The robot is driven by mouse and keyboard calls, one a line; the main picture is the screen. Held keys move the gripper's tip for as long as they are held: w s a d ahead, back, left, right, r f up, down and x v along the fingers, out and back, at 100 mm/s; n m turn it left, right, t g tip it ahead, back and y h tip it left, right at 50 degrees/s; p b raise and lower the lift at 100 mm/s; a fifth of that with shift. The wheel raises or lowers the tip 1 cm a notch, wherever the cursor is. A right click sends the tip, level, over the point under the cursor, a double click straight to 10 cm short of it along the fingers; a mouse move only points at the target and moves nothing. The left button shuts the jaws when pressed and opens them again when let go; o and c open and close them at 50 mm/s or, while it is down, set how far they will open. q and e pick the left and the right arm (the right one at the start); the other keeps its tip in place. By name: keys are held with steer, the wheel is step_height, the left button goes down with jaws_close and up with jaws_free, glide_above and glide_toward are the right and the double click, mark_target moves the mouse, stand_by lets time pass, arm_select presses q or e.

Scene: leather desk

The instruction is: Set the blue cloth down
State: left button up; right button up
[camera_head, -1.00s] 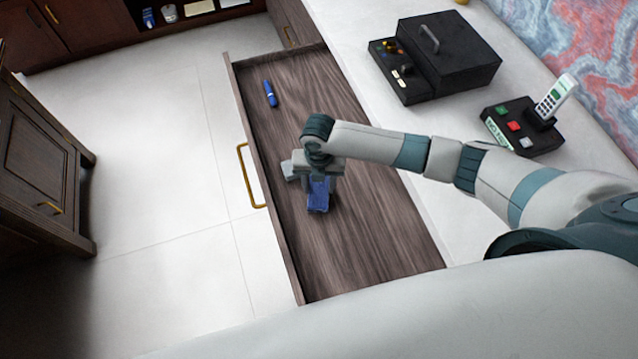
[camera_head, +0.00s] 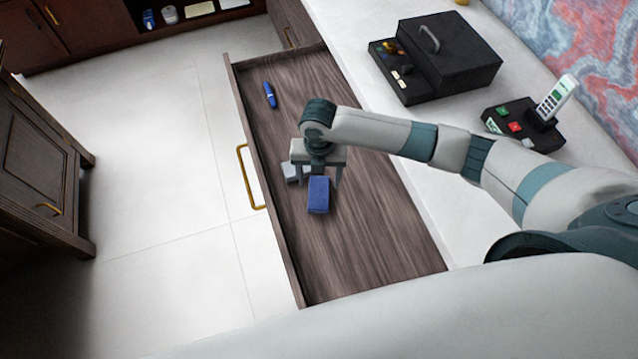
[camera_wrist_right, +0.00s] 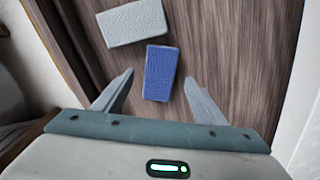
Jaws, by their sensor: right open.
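The blue cloth (camera_head: 318,196) is a small folded rectangle lying flat on the wooden bottom of the open drawer (camera_head: 375,240). It also shows in the right wrist view (camera_wrist_right: 160,73), between and ahead of the spread fingers. My right gripper (camera_head: 320,180) is open and empty just above the cloth, and in the wrist view its fingertips (camera_wrist_right: 158,80) stand apart on either side of it with gaps. My left gripper does not show.
A light grey folded cloth (camera_wrist_right: 132,23) lies beside the blue one in the drawer. A blue pen-like object (camera_head: 270,95) lies farther back. A black box (camera_head: 455,60) and a phone on its base (camera_head: 523,125) stand on the desk. The drawer's front part is clear.

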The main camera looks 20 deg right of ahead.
mark_target(319, 190)
step_height(319, 190, up, 7)
steer(key=shift+r+b, duration=0.15)
steer(key=shift+b, duration=0.25)
steer(key=shift+s, duration=0.1)
stand_by(0.5)
